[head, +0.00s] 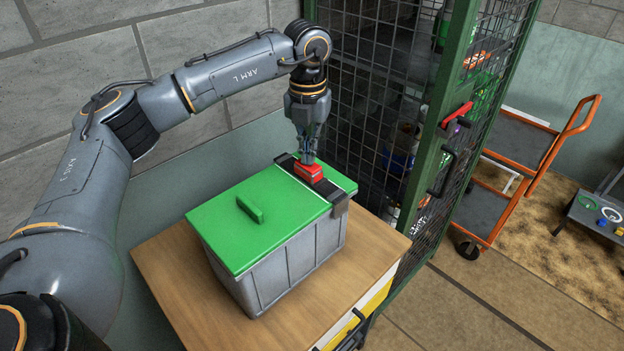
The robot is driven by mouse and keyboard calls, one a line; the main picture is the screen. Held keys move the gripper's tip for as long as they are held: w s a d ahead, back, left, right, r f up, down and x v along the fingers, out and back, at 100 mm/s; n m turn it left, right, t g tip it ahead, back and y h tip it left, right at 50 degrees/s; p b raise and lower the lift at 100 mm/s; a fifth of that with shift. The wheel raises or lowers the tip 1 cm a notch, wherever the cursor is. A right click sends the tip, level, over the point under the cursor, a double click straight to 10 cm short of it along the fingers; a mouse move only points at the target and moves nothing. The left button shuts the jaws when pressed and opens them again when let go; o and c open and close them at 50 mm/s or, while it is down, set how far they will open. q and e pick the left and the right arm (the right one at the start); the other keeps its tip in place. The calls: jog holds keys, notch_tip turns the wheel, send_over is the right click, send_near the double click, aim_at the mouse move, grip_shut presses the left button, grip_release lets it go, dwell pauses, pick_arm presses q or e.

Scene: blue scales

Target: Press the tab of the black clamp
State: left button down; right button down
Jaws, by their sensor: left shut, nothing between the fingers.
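A black clamp (338,201) runs as a band across the right part of the green lid (240,228) and bends down over the front edge of the grey box. A red tab (308,173) sits on top of the clamp. My left gripper (307,160) points straight down with its fingers together and empty, right at the tab's far side. The fingertips seem to touch the tab, but I cannot tell whether they press it. My right gripper does not show.
The grey box (285,262) stands on a wooden-topped cabinet (184,290). A green-framed mesh cage (437,130) with a red handle stands close to its right. An orange trolley (540,150) stands farther right. A wall is behind the arm.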

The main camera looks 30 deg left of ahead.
aim_at(308, 167)
pick_arm(q)
jog(key=shift+s+f+b, duration=0.1)
jog(key=shift+f+b, duration=0.3)
jog(key=shift+f, duration=0.4)
dwell(0.7)
jog(key=shift+r, duration=0.1)
notch_tip(308, 167, up, 2)
jog(key=shift+p, duration=0.75)
notch_tip(308, 167, up, 7)
jog(key=p, duration=0.4)
